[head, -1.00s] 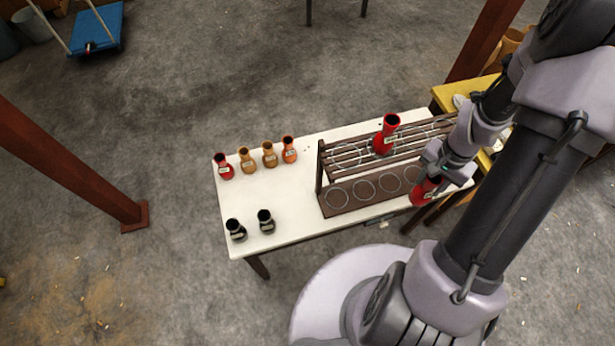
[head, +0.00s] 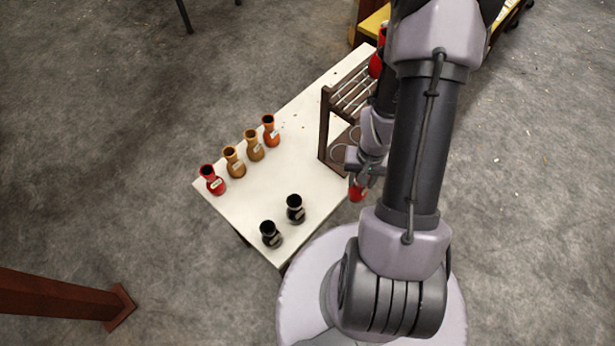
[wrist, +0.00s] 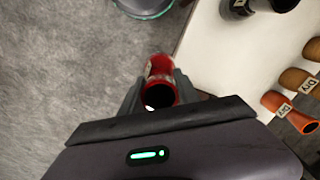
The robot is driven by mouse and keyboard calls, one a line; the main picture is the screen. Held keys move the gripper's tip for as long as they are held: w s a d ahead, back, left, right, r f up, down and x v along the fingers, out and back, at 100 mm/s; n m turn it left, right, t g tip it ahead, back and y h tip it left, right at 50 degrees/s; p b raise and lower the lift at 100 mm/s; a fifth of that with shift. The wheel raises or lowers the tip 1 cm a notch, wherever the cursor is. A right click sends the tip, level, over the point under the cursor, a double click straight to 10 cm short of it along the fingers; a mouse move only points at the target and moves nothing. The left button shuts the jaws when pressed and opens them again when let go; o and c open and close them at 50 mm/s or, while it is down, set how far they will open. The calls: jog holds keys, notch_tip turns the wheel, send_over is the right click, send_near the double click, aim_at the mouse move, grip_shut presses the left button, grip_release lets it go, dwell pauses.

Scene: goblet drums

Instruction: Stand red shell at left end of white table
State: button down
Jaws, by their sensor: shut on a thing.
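A red shell (wrist: 158,72) is held between the two fingers of my gripper (wrist: 157,92) in the wrist view, with its dark open mouth toward the camera. In the head view my gripper (head: 362,178) and the held red shell (head: 357,193) are just off the near edge of the white table (head: 250,205), right of the black shells. Another red shell (head: 212,180) stands at the left end of the table. A further red shell (head: 377,62) stands on the rack's upper tier, partly hidden by my arm.
Two tan shells (head: 235,162) (head: 254,146) and an orange shell (head: 270,130) stand in the back row. Two black shells (head: 271,234) (head: 295,209) stand near the front edge. A brown rack (head: 335,130) stands farther right. Bare tabletop lies between the rows.

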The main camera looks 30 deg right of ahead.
jog(key=w+a+f, duration=0.1)
jog(key=w+a, duration=0.1)
jog(key=w, duration=0.1)
jog(key=w+a+f+b, duration=0.1)
jog(key=w+a, duration=0.1)
jog(key=a, duration=0.1)
jog(key=w+a+f+b, duration=0.1)
jog(key=w+a+f, duration=0.1)
jog(key=w+a, duration=0.1)
jog(key=shift+w+a, duration=0.15)
jog(key=shift+w, duration=0.2)
jog(key=shift+f+b, duration=0.3)
jog(key=shift+f, duration=0.15)
jog(key=shift+r, duration=0.15)
jog(key=c, duration=0.9)
grip_release()
